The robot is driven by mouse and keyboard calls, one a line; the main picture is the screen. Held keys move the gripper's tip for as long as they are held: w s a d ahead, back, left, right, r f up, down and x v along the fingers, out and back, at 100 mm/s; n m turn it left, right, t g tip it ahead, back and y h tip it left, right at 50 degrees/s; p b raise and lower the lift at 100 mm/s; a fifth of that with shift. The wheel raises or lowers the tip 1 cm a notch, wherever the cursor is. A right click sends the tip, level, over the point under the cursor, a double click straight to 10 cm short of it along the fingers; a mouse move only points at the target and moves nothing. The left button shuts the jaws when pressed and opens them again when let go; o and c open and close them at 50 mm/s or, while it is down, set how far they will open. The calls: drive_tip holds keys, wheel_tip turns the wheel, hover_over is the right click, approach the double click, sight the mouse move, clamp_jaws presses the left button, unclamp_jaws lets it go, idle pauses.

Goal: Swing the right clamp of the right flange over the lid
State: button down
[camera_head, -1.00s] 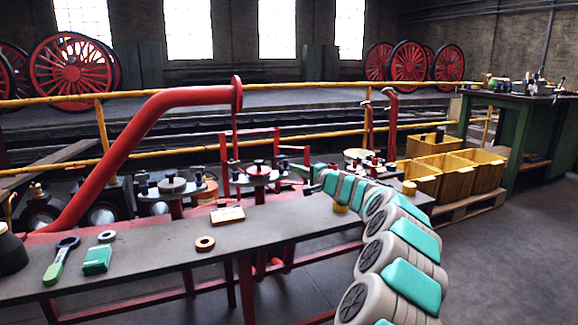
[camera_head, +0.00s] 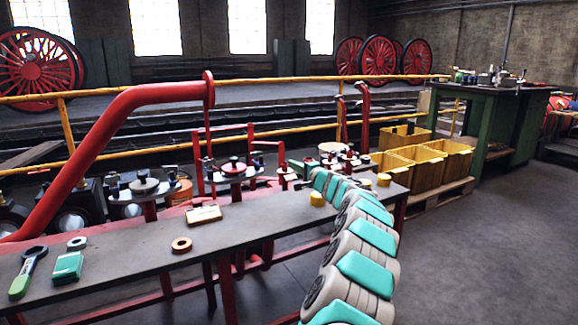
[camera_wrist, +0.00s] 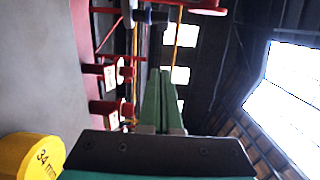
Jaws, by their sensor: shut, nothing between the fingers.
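The right flange (camera_head: 346,164) stands behind the bench, with dark clamp knobs around it. Its right clamp (camera_head: 377,159) shows only small, and I cannot tell whether it lies over the lid. My gripper (camera_head: 292,165) is to the left of this flange, between it and the middle flange (camera_head: 233,172). In the wrist view my gripper's long green fingers (camera_wrist: 160,74) are together and empty. A dark blue knob (camera_wrist: 150,16) and red flange parts (camera_wrist: 204,7) show beyond the fingertips, apart from them. My arm partly hides the right flange's surroundings.
The grey bench (camera_head: 130,254) carries a green-handled wrench (camera_head: 26,272), a copper ring (camera_head: 181,244) and yellow caps (camera_head: 318,199). One yellow cap (camera_wrist: 30,157) is close in the wrist view. Yellow crates (camera_head: 415,165) stand to the right. Open floor lies at right front.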

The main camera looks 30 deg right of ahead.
drive_tip(key=w+a+p, duration=0.2)
drive_tip(key=w+a, duration=0.3)
drive_tip(key=w, duration=0.4)
drive_tip(key=shift+f, duration=0.15)
idle(0.6)
drive_tip(key=shift+a, duration=0.1)
drive_tip(key=shift+a+m+h+b, duration=0.3)
drive_tip(key=shift+h+b, duration=0.3)
drive_tip(key=shift+b, duration=0.5)
